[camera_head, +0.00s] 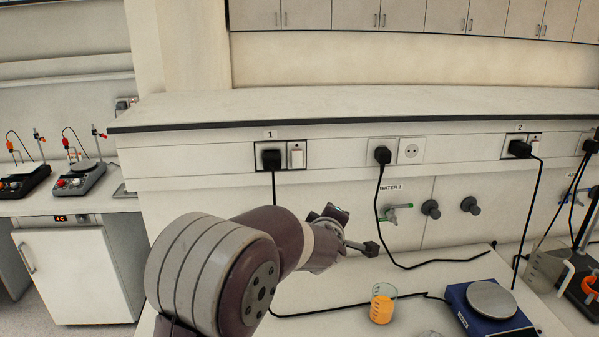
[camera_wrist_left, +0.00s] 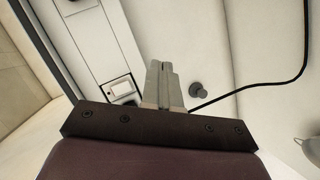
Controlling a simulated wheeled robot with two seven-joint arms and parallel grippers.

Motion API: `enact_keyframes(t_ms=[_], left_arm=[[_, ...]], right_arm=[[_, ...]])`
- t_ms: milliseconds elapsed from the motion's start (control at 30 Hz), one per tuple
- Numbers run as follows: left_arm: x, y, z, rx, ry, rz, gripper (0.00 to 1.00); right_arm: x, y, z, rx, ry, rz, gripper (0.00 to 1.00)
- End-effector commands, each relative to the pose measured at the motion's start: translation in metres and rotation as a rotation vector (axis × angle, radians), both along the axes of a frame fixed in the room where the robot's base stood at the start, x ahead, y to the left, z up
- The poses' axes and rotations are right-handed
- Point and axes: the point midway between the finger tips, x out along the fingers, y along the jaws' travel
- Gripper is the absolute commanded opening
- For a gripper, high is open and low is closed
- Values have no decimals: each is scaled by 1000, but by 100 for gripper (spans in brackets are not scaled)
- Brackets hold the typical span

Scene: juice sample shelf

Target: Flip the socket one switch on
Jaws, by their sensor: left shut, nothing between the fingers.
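The socket marked 1 (camera_head: 270,158) is on the bench's upright front panel, with a black plug in it. Its white rocker switch (camera_head: 297,156) is in the right half of the same dark-edged plate; I cannot tell its on or off position. My left gripper (camera_head: 371,249) is below and to the right of that switch, apart from it, in front of the lower panel. In the left wrist view the fingers (camera_wrist_left: 160,68) are together and empty. A white switch in a dark frame (camera_wrist_left: 121,88) shows there left of the fingers, partly hidden by the gripper body.
A second outlet (camera_head: 411,151) with a plugged-in black cable is right of socket 1. A green tap (camera_head: 398,208) and dark knobs (camera_head: 431,209) stick out below it. A beaker of orange juice (camera_head: 382,308) and a blue scale (camera_head: 487,315) stand on the counter.

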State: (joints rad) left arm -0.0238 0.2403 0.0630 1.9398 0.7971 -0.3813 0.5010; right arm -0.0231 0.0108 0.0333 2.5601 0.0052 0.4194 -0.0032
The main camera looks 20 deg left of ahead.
Motion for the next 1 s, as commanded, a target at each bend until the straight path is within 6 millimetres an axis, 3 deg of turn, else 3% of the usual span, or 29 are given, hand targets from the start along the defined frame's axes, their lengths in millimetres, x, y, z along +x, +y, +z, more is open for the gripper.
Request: enact_keyframes(t_ms=[100, 233, 700, 1000], left_arm=[[11, 30, 42, -144, -206, 211, 0], [6, 52, 65, -249, -351, 361, 0], [7, 58, 68, -282, -387, 390, 0], [52, 86, 64, -280, -385, 390, 0]], right_arm=[[0, 0, 0, 0, 0, 0, 43], [0, 0, 0, 0, 0, 0, 43], [0, 0, 2, 0, 0, 0, 43], [0, 0, 26, 0, 0, 0, 43]])
